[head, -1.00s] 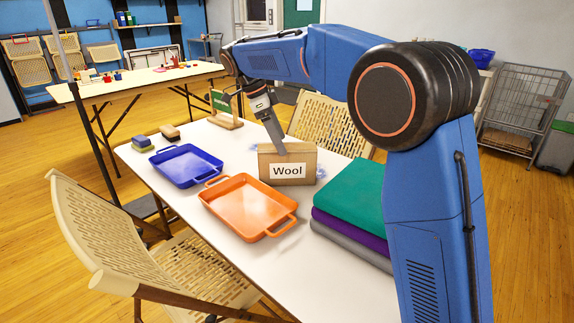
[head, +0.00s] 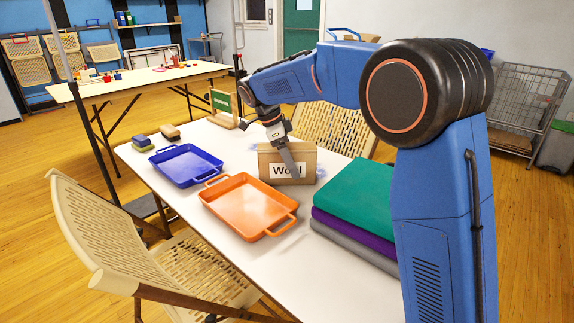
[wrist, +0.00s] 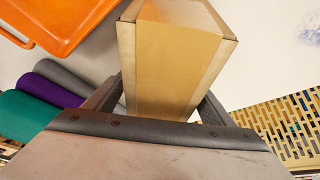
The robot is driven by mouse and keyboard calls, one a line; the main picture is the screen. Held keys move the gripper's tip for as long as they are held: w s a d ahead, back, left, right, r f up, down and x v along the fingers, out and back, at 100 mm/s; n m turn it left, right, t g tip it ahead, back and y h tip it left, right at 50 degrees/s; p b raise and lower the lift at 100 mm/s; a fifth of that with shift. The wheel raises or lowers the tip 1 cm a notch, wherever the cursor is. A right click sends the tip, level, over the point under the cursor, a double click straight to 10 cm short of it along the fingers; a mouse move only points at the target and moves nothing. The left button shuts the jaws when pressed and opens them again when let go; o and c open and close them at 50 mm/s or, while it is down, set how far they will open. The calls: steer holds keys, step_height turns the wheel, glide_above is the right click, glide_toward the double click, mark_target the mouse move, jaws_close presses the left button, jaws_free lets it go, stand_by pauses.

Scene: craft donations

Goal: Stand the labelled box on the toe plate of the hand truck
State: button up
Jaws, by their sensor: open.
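The labelled box (head: 268,162) is brown cardboard with a white "Wool" label. It stands upright on the white table, behind the orange tray. My gripper (head: 290,158) is open and low at the box, with one finger in front of the label, hiding part of it. In the wrist view the box (wrist: 172,60) lies between the two open fingers of my gripper (wrist: 160,102); I cannot tell whether they touch it. I cannot make out the toe plate of the hand truck. A blue handle (head: 345,31) shows behind my arm, but its body is hidden.
An orange tray (head: 246,229) and a blue tray (head: 186,182) lie left of the box. Folded cloths (head: 362,195) are stacked to the right. Chairs (head: 120,240) flank the table. A wire cage (head: 520,95) stands at the back right. Floor is open at the far left.

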steer(key=c, duration=1.6)
